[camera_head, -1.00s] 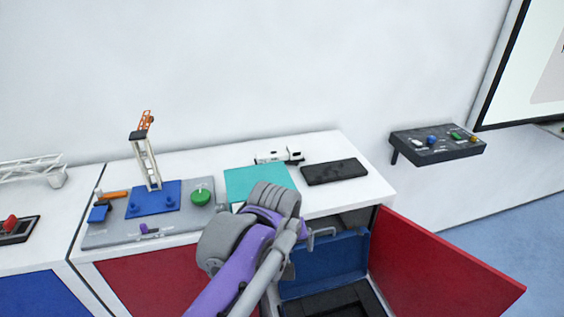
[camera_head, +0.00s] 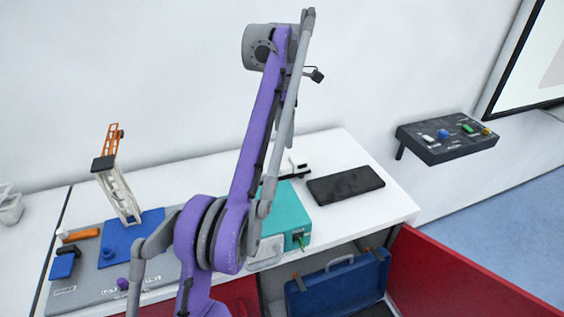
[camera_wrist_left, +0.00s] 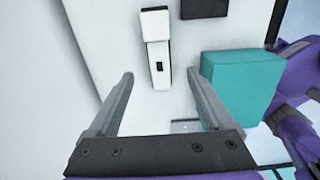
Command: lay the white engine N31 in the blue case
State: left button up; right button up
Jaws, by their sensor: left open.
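The white engine (camera_wrist_left: 156,45), long and narrow with a dark spot on top, lies on the white tabletop in the left wrist view. In the head view only a bit of it (camera_head: 299,168) shows behind my arm. My left gripper (camera_wrist_left: 160,75) is open, its fingers spread either side of the engine's near end, with nothing held. In the head view my arm hides this gripper. The blue case (camera_head: 340,284) sits in the open cabinet below the tabletop, with its handled lid raised and part of its dark inside showing. My right gripper is not in view.
A teal box (camera_head: 290,213) stands close beside the engine; it also shows in the left wrist view (camera_wrist_left: 240,85). A black block (camera_head: 345,185) lies to the right. The crane model (camera_head: 117,185) stands at left. The red cabinet door (camera_head: 455,280) is swung open.

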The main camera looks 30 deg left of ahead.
pick_arm(q)
jog(key=b, duration=0.2)
send_over(282, 164)
notch_tip(282, 164, down, 5)
jog(key=shift+d+f, duration=0.1)
jog(key=shift+d, duration=0.05)
jog(key=shift+s+f, duration=0.2)
jog(key=shift+f, duration=0.05)
jog(key=f, duration=0.1)
jog(key=f+b, duration=0.1)
jog(key=f, duration=0.2)
jog(key=shift+w+f+b, duration=0.25)
jog(key=shift+f+b, duration=0.05)
jog(key=shift+b, duration=0.1)
jog(key=shift+s+f, duration=0.15)
jog(key=shift+f, duration=0.1)
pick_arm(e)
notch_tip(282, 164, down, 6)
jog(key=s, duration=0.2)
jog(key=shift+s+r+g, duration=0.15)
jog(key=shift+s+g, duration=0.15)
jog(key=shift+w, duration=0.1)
pick_arm(q)
jog(key=shift+c, duration=1)
grip_shut()
